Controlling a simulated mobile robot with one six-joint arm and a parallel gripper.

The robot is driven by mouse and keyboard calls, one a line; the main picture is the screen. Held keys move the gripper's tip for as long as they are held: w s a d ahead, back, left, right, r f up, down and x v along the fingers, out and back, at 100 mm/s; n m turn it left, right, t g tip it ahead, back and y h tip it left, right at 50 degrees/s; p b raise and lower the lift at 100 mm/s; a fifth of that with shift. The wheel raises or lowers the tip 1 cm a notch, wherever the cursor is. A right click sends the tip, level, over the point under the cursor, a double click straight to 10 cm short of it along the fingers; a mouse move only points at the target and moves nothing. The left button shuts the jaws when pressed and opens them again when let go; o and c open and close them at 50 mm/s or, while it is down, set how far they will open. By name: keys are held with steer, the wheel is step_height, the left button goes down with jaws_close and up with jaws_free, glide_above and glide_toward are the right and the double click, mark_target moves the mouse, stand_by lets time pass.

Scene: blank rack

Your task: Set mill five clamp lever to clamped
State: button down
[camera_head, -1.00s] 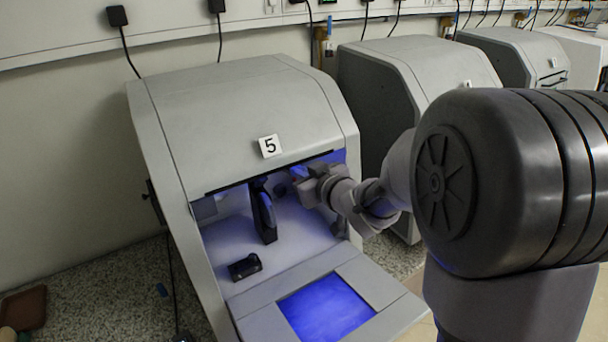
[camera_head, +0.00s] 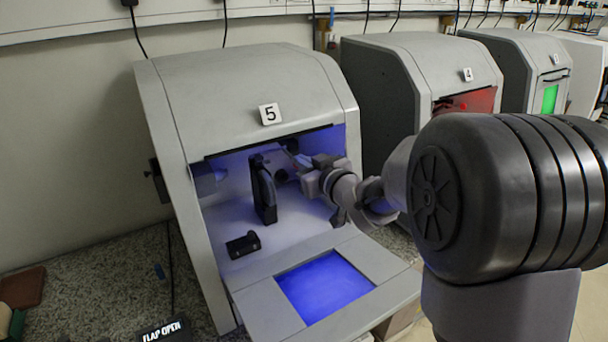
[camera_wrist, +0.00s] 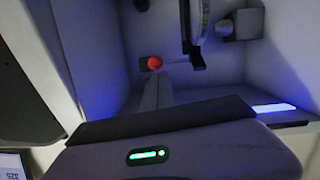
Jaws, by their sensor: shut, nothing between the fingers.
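Mill five (camera_head: 240,90) is the grey housing marked 5, with its front flap open and blue light inside. My gripper (camera_head: 298,158) reaches in from the right, under the upper right edge of the opening. It is shut and empty. In the wrist view, a red round knob (camera_wrist: 155,62) shows just beyond a narrow grey piece (camera_wrist: 157,92). I cannot tell whether that piece is my fingers or the lever's arm, or whether it touches the knob. The knob is hidden in the head view. An upright dark curved holder (camera_head: 263,190) stands left of my gripper.
A small black block (camera_head: 243,244) lies on the mill floor at the front left. The lowered flap (camera_head: 395,290) juts out in front, with a blue-lit window. Mill four (camera_head: 420,60) stands close on the right. The mill's side walls bound the opening.

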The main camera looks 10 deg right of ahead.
step_height(320, 180, down, 7)
steer(key=w+b, duration=0.1)
steer(key=b, duration=0.5)
steer(key=shift+a, duration=0.1)
stand_by(0.5)
steer(key=shift+s, duration=0.1)
steer(key=p+v, duration=0.4)
steer(key=v, duration=1.3)
steer(key=shift+s+r, duration=0.1)
steer(key=shift+r, duration=0.1)
